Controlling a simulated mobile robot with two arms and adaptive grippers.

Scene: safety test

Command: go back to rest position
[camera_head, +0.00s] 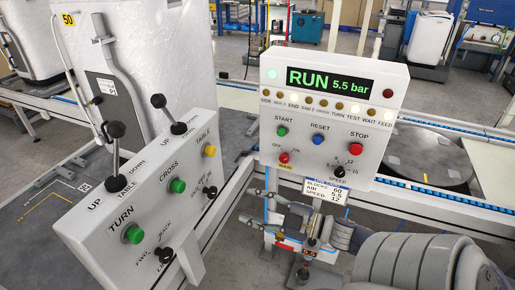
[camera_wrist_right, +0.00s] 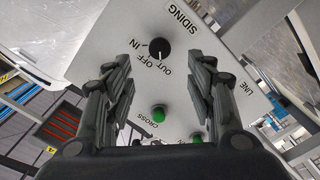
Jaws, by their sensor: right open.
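My right gripper (camera_head: 256,207) is below the upright control panel, with its arm coming in from the lower right. It is open and empty. In the right wrist view the two fingers (camera_wrist_right: 160,100) are spread apart, with a light grey panel (camera_wrist_right: 135,30) beyond them. This panel has a black knob (camera_wrist_right: 159,48) marked SIDING and a green button (camera_wrist_right: 158,114) between the fingers. I cannot tell whether the fingers touch the panel. My left gripper is not in view.
The upright panel (camera_head: 382,165) reads "RUN 5.5 bar" and has a red STOP button (camera_head: 355,149). The sloped console (camera_head: 90,210) at left carries two black levers (camera_head: 116,130) and green buttons. A round metal plate (camera_head: 425,158) lies right. Blue-edged rails run behind.

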